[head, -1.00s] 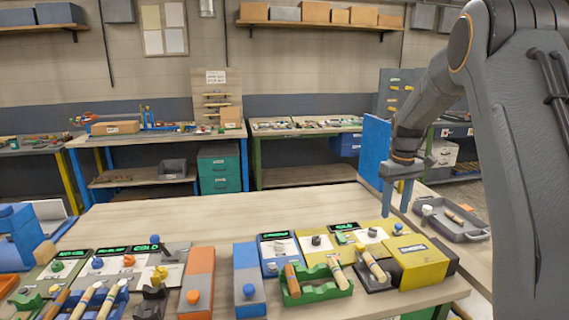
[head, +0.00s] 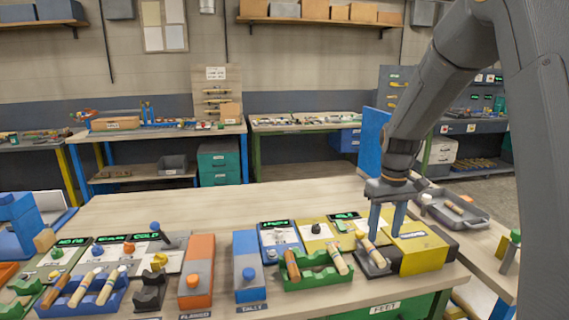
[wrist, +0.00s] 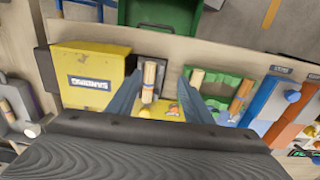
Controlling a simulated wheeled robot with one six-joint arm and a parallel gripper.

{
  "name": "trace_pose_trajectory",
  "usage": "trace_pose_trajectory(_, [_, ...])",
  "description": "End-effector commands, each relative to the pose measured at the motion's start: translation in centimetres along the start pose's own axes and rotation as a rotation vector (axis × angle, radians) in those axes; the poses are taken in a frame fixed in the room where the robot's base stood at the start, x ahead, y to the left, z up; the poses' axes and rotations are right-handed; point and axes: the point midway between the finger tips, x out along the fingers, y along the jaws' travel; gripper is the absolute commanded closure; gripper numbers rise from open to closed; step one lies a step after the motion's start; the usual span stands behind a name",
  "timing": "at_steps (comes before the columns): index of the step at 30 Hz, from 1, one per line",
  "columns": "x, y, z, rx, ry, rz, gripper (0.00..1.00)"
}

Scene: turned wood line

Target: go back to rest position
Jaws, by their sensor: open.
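My gripper (head: 386,219) is open, with its two blue fingers pointing down over the right part of the workbench (head: 200,210). Nothing is held. I cannot tell the exact height of the fingertips above the bench.
A green rack (head: 318,277) with two wood pieces stands left of my gripper. Further left are a blue box (head: 249,275), an orange box (head: 197,272) and a blue rack (head: 88,295). A grey tray (head: 455,213) lies at right. The bench's back half is clear.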

Motion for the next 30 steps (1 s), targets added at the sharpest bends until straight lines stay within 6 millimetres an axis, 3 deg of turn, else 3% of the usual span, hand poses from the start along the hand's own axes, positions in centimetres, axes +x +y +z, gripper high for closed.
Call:
trace_pose_trajectory(9, [6.5, -8.4, 12.7, 0.127, 0.028, 0.003, 0.54])
trace_pose_trajectory(15, [9.0, -10.9, 18.4, 0.181, 0.040, 0.001, 0.54])
trace_pose_trajectory(20, [9.5, -11.4, 19.7, 0.194, 0.042, 0.001, 0.54])
trace_pose_trajectory(30, [9.5, -11.4, 19.7, 0.194, 0.041, 0.001, 0.54])
